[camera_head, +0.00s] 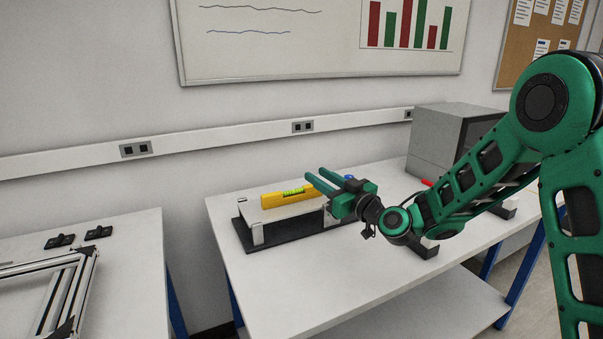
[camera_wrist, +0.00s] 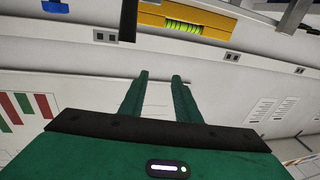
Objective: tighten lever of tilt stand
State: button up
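The tilt stand (camera_head: 282,212) is on the table, with a white top plate over a black base. A yellow spirit level (camera_head: 287,196) with a green vial lies on it; the level also shows at the top of the wrist view (camera_wrist: 215,28). My gripper (camera_head: 315,176) is at the stand's right end, its fingers pointing left and seemingly above the plate. In the wrist view its two green fingers (camera_wrist: 160,76) are apart with nothing between them. A small blue part (camera_head: 349,177) shows just behind my gripper; I cannot tell whether it is the lever. My gripper hides the stand's right end.
A grey box-shaped machine (camera_head: 450,135) stands at the back right of the table (camera_head: 290,290). A dark bracket and a small red part (camera_head: 427,183) are near my forearm. A second table (camera_head: 125,270) at left holds a metal frame (camera_head: 50,285). The table's front is clear.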

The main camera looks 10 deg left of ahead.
jog(key=s+a+r, duration=0.4)
jog(key=s+a, duration=0.1)
jog(key=shift+s+r, duration=0.15)
